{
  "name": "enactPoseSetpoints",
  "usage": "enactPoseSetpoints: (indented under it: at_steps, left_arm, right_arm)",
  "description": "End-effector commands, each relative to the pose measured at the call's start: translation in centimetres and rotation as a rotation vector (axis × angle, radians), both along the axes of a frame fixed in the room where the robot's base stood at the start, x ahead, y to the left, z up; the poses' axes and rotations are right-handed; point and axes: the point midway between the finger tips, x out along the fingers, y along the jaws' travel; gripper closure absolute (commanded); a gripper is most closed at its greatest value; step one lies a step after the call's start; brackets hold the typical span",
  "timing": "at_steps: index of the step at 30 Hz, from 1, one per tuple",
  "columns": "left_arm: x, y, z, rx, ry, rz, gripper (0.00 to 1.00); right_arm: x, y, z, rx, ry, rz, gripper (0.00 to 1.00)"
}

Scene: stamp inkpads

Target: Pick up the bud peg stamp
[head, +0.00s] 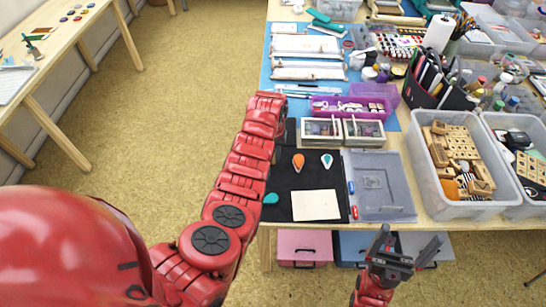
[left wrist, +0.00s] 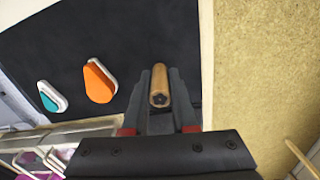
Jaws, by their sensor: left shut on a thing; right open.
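A wooden peg stamp (left wrist: 160,85) with a small dark shape on its near end is between the two fingers of my left gripper (left wrist: 160,98) in the left wrist view. The fingers are shut on it, over the black mat (left wrist: 120,30). In the head view my left gripper (head: 286,134) shows only as a dark part beside the red arm, at the mat's upper left, and the peg is hidden there. My right gripper (head: 410,246) is open and empty, low in the picture, in front of the table edge.
On the mat lie an orange inkpad (head: 298,161), a teal inkpad (head: 327,160), another teal piece (head: 270,198) and a cream card (head: 315,205). A grey tray (head: 385,187) and a bin of wooden stamps (head: 457,160) are right.

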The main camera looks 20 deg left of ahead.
Motion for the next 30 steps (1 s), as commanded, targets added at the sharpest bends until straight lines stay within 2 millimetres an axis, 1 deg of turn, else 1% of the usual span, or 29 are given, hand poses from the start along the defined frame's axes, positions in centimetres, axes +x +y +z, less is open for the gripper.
enactPoseSetpoints:
  at_steps: [2, 4, 6, 7, 11, 13, 15, 19, 23, 27, 30]
  left_arm:
    - [0.1, 0.1, 0.4, 0.001, -0.005, 0.001, 1.00]
    - [0.2, 0.1, 1.3, 0.001, -0.007, 0.000, 1.00]
    - [0.1, 0.1, 2.7, 0.003, -0.009, 0.000, 1.00]
    - [-0.5, 0.0, 2.8, 0.003, -0.007, 0.001, 1.00]
    - [-2.4, -0.5, 2.9, 0.005, -0.004, -0.002, 1.00]
    - [-3.9, -1.0, 4.0, 0.005, 0.002, -0.003, 1.00]
    - [-5.5, -1.3, 4.3, 0.008, 0.003, -0.004, 1.00]
    - [-8.4, -2.1, 4.3, 0.007, 0.006, -0.005, 1.00]
    - [-11.0, -2.8, 4.3, 0.006, 0.004, -0.005, 1.00]
    - [-13.2, -3.5, 4.3, 0.004, 0.003, -0.004, 1.00]
    - [-14.3, -3.9, 4.4, 0.002, -0.002, -0.002, 1.00]
  right_arm:
    - [0.0, 0.0, -0.5, 0.000, 0.000, 0.000, 0.00]
    - [0.0, 0.0, -1.1, 0.000, 0.000, 0.000, 0.00]
    - [0.0, 0.0, -1.8, 0.000, 0.000, 0.000, 0.00]
    - [0.0, 0.0, -1.3, 0.000, 0.000, 0.000, 0.00]
    - [0.0, 0.0, -1.1, 0.000, 0.000, 0.000, 0.00]
    - [0.0, 0.0, 1.1, 0.000, 0.001, 0.000, 0.00]
    - [0.0, 0.0, 2.6, 0.000, -0.001, 0.000, 0.00]
    - [0.0, 0.0, 4.8, 0.000, 0.000, 0.000, 0.00]
    - [0.0, 0.0, 6.0, 0.000, 0.000, 0.000, 0.00]
    - [0.0, 0.0, 6.8, 0.000, 0.000, 0.000, 0.00]
    - [0.0, 0.0, 7.0, 0.000, 0.000, 0.000, 0.00]
